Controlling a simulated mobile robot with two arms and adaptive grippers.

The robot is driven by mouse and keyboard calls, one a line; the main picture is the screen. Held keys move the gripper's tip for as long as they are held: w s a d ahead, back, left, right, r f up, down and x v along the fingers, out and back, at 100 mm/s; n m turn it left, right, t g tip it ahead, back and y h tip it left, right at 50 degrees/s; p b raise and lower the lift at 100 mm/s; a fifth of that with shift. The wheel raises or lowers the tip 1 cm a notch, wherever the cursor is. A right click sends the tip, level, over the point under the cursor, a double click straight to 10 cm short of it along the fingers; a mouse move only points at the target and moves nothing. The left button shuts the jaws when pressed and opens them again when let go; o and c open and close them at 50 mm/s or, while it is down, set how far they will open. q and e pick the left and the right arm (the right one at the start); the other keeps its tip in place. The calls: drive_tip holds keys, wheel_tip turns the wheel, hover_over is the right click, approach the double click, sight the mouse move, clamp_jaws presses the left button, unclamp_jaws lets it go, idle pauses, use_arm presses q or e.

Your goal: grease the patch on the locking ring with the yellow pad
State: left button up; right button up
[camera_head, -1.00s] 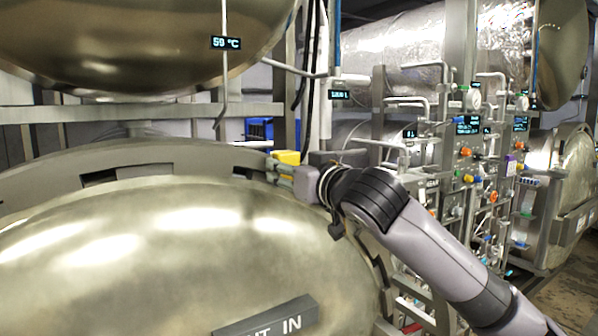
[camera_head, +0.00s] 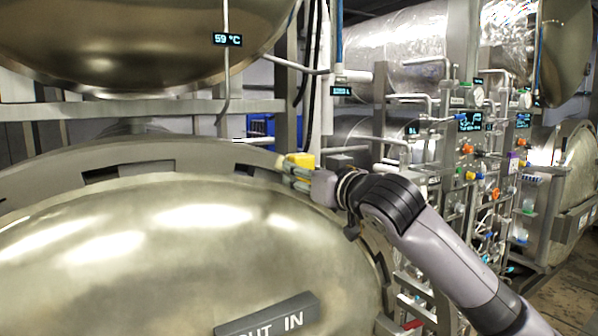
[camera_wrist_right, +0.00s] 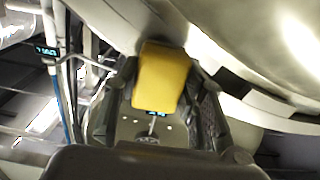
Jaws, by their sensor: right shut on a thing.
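The yellow pad (camera_head: 300,160) is held in my right gripper (camera_head: 297,172) at the upper right of the large vessel door. In the right wrist view the yellow pad (camera_wrist_right: 162,78) sits between the two dark fingers of my right gripper (camera_wrist_right: 163,95), which is shut on it. The grey locking ring (camera_head: 150,158) curves around the domed door (camera_head: 170,235) and has dark slots. The pad is close to the ring's upper right rim; I cannot tell if they touch. The locking ring also shows in the right wrist view (camera_wrist_right: 255,95). No grease patch can be made out. My left gripper is not seen.
A second domed vessel (camera_head: 130,45) hangs above, with a 59 °C display (camera_head: 227,40). Pipes and a valve panel (camera_head: 470,160) stand at the right. A label plate (camera_head: 268,318) sticks out from the door's lower front.

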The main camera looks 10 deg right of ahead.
drive_tip(key=w+d+f, duration=0.2)
drive_tip(key=d+f, duration=0.1)
drive_tip(key=d, duration=0.3)
drive_tip(key=shift+w+d+f+p, duration=0.2)
drive_tip(key=shift+d+f+p, duration=0.1)
drive_tip(key=shift+d, duration=0.1)
idle(0.4)
drive_tip(key=v, duration=0.6)
drive_tip(key=shift+b, duration=0.45)
drive_tip(key=shift+s+a, duration=0.1)
drive_tip(key=v, duration=0.3)
drive_tip(key=shift+r+b, duration=0.1)
drive_tip(key=shift+b, duration=0.2)
